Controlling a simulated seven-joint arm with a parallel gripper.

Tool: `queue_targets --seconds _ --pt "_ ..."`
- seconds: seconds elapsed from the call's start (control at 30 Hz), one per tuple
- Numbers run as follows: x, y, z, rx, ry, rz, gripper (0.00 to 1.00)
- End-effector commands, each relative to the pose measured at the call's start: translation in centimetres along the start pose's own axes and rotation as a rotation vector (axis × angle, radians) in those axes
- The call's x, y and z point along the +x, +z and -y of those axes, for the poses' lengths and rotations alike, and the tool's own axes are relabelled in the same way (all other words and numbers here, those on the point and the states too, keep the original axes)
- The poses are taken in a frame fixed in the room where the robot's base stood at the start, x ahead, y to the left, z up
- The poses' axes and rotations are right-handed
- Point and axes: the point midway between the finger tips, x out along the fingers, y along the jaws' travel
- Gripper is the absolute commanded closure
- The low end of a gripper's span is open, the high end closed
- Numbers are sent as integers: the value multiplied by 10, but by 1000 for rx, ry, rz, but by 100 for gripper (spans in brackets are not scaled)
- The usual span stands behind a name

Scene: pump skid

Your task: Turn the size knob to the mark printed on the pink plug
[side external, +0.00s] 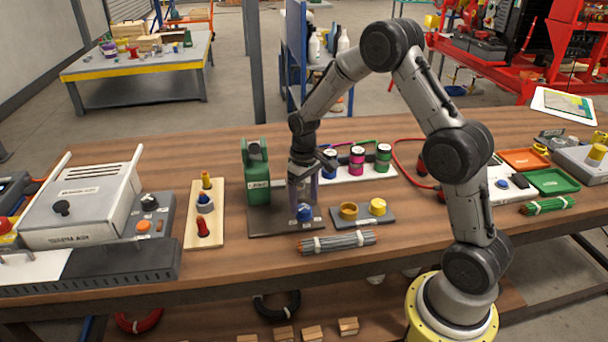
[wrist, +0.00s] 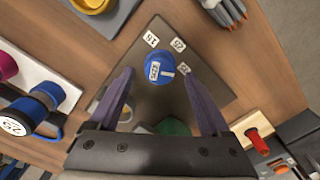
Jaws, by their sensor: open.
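The size knob (wrist: 158,68) is a blue round knob on a dark base plate (wrist: 195,90). It carries a small printed label and a white line. Several white number tags (wrist: 150,38) sit around its far and right side; one seems to read 16. The knob also shows in the side view (side external: 304,213). My gripper (wrist: 158,72) is open, pointing down above the knob, with one purple finger on each side; contact cannot be told. The pink plug (side external: 357,160) stands in a white rack behind; its mark is too small to read.
A blue plug (side external: 330,162) and a green plug (side external: 383,157) flank the pink one. A green pump (side external: 256,170) rises left of my gripper. A cable bundle (side external: 337,241) lies in front, and a grey block with yellow caps (side external: 362,215) to the right.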

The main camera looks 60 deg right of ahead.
Motion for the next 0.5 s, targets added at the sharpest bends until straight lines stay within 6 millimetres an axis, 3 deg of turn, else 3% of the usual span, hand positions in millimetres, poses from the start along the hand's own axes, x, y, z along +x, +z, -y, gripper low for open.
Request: queue_targets --seconds 0.3,0.5 --pt "-71 -1 0 1 1 -7 18" --pt "-102 -1 0 1 0 -4 18"
